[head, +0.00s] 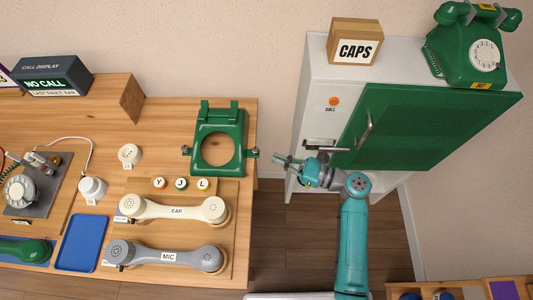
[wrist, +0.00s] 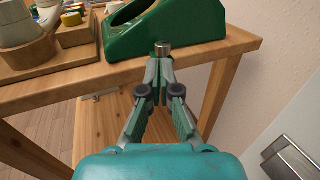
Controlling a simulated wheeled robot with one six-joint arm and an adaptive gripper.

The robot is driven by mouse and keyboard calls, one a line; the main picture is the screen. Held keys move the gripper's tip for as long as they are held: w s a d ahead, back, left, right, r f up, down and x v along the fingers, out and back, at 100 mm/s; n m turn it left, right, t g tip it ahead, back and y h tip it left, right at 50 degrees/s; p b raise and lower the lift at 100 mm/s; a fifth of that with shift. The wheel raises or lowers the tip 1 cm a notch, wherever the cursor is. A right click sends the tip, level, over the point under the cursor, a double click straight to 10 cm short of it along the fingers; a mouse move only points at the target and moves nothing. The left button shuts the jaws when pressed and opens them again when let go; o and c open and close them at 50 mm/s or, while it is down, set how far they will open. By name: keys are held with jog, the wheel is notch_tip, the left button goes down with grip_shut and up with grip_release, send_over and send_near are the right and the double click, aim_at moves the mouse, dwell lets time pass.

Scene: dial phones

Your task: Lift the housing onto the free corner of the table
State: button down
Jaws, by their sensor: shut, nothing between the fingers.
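The green housing (head: 218,128), a frame with a round opening and a metal knob on each side, rests on the wooden table (head: 165,110) near its right edge. In the wrist view the housing (wrist: 125,42) is at the top, cut off by the frame. Its right knob (head: 253,153) points toward my gripper; it also shows in the wrist view (wrist: 162,46). My gripper (head: 280,159) is shut and empty, just right of that knob. In the wrist view its fingertips (wrist: 162,58) appear just below the knob; I cannot tell if they touch.
A white cabinet with a green door (head: 425,125) stands to the right, with a gap of floor between. Cream (head: 172,208) and grey (head: 165,256) handsets lie on a board in front of the housing. Bare wood lies behind and left of the housing.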

aim_at(245, 148)
jog(key=shift+x, duration=2.25)
jog(key=shift+a, duration=0.15)
jog(key=x, duration=0.7)
